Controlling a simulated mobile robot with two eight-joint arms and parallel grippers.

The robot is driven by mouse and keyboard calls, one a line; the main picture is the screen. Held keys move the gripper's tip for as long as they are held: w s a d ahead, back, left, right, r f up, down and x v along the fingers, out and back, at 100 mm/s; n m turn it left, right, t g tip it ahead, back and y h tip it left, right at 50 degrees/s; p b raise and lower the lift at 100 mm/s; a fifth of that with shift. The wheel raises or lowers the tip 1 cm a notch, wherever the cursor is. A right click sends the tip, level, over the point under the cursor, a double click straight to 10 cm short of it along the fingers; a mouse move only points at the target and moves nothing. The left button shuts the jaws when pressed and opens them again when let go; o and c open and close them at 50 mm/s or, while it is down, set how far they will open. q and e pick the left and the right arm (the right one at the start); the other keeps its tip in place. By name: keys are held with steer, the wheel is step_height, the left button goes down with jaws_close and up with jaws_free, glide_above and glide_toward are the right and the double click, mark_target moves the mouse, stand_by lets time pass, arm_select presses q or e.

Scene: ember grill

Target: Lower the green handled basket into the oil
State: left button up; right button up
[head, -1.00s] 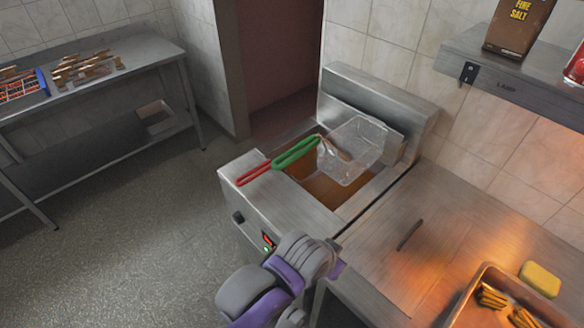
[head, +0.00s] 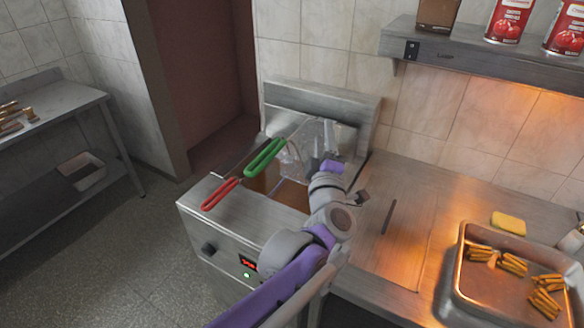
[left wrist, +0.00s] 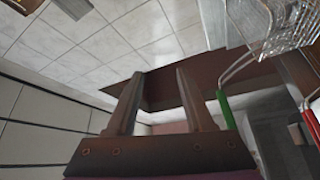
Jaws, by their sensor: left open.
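The green handle (head: 265,158) sticks out to the front left from a clear wire basket (head: 303,143), which is raised above the oil at the back of the fryer. The arm partly covers the basket. The brown oil (head: 291,195) shows in the vat below. My left gripper (head: 330,140) is at the basket's right side in the head view; its fingers are hard to make out there. In the left wrist view the left gripper (left wrist: 160,75) is open with nothing between its fingers. The green handle (left wrist: 226,110) and basket (left wrist: 275,28) lie to its right. My right gripper is not in view.
A red handle (head: 220,194) lies over the fryer's front edge, beside the green one. A tray of fries (head: 462,275) and a yellow sponge (head: 508,223) are on the counter to the right. A shelf (head: 480,58) with cans hangs above.

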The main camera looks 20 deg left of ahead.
mark_target(271, 144)
arm_select(q)
steer(key=a+f+n+g+y, duration=0.2)
steer(key=n+g, duration=0.1)
steer(key=n, duration=0.1)
steer(key=s+a+f+n+g+y, duration=0.1)
steer(key=a+f+n+g+y, duration=0.1)
steer(key=n+g+y, duration=0.1)
steer(key=s+a+f+n+g+y+b, duration=0.1)
steer(key=a+f+n+g+y, duration=0.1)
steer(key=n+g+y, duration=0.1)
steer(key=shift+s+f+n+g, duration=0.15)
steer(key=shift+n+g, duration=0.1)
steer(key=shift+n, duration=0.3)
steer(key=shift+s+f+n+g, duration=0.1)
steer(key=shift+n+g, duration=0.15)
steer(key=shift+n, duration=0.3)
steer(key=shift+s+a+g+y, duration=0.15)
steer(key=shift+g+y, duration=0.15)
steer(key=shift+a, duration=0.35)
steer(key=p+x, duration=0.1)
steer(key=x, duration=0.9)
steer(key=shift+d, duration=0.1)
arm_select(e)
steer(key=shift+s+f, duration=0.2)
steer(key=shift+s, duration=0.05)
arm_select(q)
jaws_close()
steer(key=c, duration=0.8)
jaws_free()
